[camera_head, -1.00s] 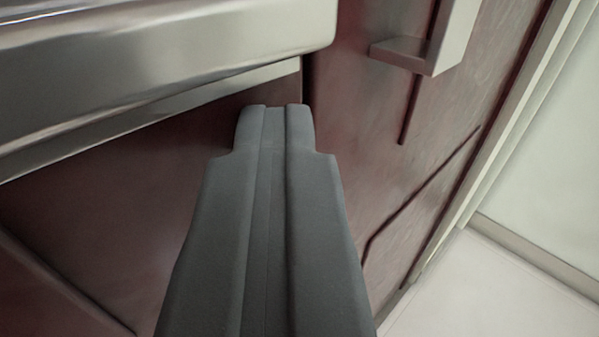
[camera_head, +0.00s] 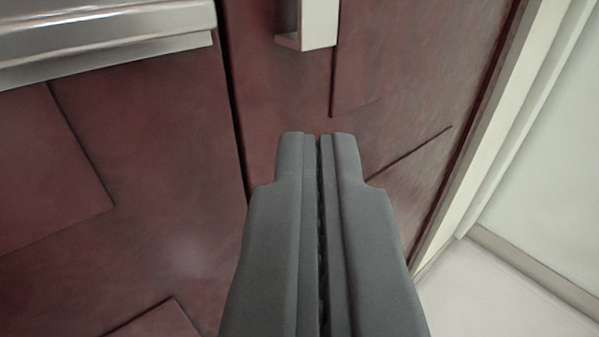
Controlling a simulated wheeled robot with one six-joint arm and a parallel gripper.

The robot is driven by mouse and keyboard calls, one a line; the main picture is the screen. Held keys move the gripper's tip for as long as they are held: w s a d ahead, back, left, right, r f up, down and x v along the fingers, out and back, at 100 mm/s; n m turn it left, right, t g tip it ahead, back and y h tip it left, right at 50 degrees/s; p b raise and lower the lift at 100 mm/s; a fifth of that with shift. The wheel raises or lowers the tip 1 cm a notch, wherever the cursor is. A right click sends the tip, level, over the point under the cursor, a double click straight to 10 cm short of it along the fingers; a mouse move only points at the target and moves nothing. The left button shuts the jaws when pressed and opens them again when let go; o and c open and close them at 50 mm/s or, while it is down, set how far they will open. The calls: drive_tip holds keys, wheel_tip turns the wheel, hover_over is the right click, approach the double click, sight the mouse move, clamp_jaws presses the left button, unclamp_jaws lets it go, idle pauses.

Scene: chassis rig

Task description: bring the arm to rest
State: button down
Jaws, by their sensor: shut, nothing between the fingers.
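My gripper (camera_head: 319,138) shows in the head camera view, at the lower middle, as two dark grey fingers side by side. The fingers are shut, with only a thin dark line between them and nothing held. Their tips stand in front of a dark red-brown cabinet front (camera_head: 150,170). I cannot tell how far the tips are from its surface.
A steel counter edge (camera_head: 110,35) runs across the upper left. A pale handle (camera_head: 319,25) sticks out from the cabinet at the top. A pale frame strip (camera_head: 500,140), a light wall (camera_head: 550,150) and a pale floor (camera_head: 490,295) lie on the right.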

drive_tip(key=s+a+r, duration=0.1)
drive_tip(key=s+r, duration=0.8)
drive_tip(key=s, duration=0.2)
drive_tip(key=s+a+r, duration=0.1)
drive_tip(key=s+r, duration=0.7)
drive_tip(key=s, duration=0.3)
drive_tip(key=s+a+r+h, duration=0.15)
drive_tip(key=s+r, duration=0.25)
drive_tip(key=s, duration=0.7)
drive_tip(key=s+a+r+y, duration=0.1)
drive_tip(key=s+a+r, duration=0.25)
drive_tip(key=s, duration=0.75)
drive_tip(key=s+a, duration=0.2)
drive_tip(key=s, duration=1.8)
drive_tip(key=s+f, duration=0.4)
drive_tip(key=s, duration=0.6)
drive_tip(key=s+a+f, duration=0.1)
drive_tip(key=s+f, duration=0.4)
drive_tip(key=s, duration=0.5)
drive_tip(key=shift+a+f+g, duration=0.15)
drive_tip(key=shift+a+g, duration=0.1)
drive_tip(key=shift+g, duration=0.05)
